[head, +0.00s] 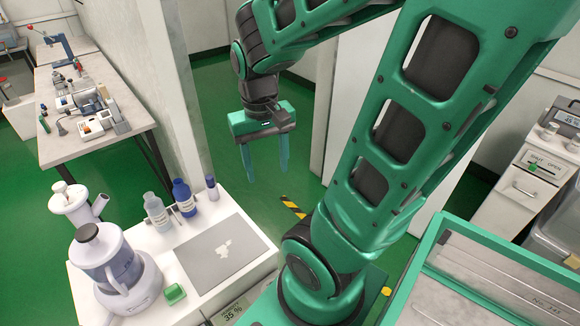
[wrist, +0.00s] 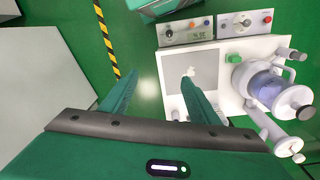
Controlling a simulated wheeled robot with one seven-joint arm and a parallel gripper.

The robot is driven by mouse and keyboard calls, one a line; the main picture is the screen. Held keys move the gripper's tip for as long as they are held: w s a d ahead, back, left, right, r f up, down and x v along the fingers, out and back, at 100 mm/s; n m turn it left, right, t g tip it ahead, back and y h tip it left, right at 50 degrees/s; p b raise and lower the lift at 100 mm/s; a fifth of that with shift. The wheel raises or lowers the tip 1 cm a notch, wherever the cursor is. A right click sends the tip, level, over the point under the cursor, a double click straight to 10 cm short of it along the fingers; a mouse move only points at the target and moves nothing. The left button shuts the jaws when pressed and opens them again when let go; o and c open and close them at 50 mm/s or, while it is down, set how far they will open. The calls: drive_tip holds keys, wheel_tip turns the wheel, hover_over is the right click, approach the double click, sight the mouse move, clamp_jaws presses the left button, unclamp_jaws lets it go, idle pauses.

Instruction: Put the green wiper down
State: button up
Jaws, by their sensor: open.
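My gripper (head: 268,172) hangs fingers down over the green floor, beyond the back right of the white bench in the head view. Its two green fingers are apart with nothing between them, and they also show spread in the wrist view (wrist: 158,80). A small green block (head: 174,293), which looks like the green wiper, lies on the white bench top beside the blender-like device. It also shows in the wrist view (wrist: 234,58), right of the fingers. My gripper is well apart from it.
The white bench (head: 215,292) bears a grey plate (head: 200,262) with a pale patch, a jug device (head: 112,268), a white funnel-topped device (head: 72,205) and several bottles (head: 184,197). A partition wall (head: 165,90) stands behind. A green-rimmed tray (head: 445,290) is at right.

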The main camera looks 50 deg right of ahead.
drive_tip(key=s+d+r, duration=0.1)
drive_tip(key=s+r, duration=0.1)
drive_tip(key=s, duration=0.5)
drive_tip(key=shift+r+m+y, duration=0.2)
drive_tip(key=shift+m+y, duration=0.1)
drive_tip(key=shift+m, duration=0.1)
drive_tip(key=shift+w+d+f, duration=0.1)
drive_tip(key=shift+w+f, duration=0.15)
drive_tip(key=shift+w, duration=0.3)
